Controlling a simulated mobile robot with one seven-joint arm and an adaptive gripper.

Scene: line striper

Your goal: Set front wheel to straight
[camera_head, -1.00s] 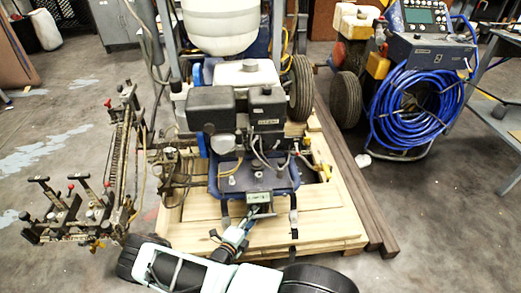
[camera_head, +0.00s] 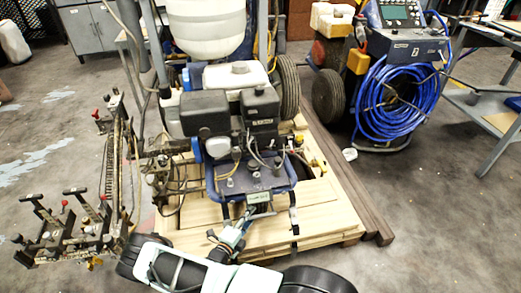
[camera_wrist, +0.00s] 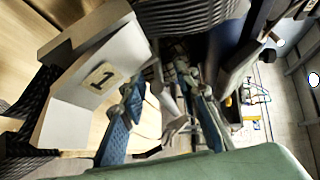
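The line striper (camera_head: 240,110), with a white tank on top, stands on a wooden pallet. Which part is its front wheel I cannot tell; the lower front is largely hidden. A pale box-like part with a label "1" (camera_head: 257,197) sits at its front; it shows large in the wrist view (camera_wrist: 122,58). My gripper (camera_head: 243,218) is at the striper's front, just below this part. In the wrist view my gripper (camera_wrist: 168,112) has its two blue-padded fingers apart. A pale, narrow piece lies between or behind them; I cannot tell whether they touch it.
Black straps (camera_head: 293,218) hang at the striper's front. A lever assembly (camera_head: 65,225) sticks out at the left. Dark beams (camera_head: 345,190) lie along the pallet's right side. A second machine with coiled blue hose (camera_head: 400,100) stands at the right.

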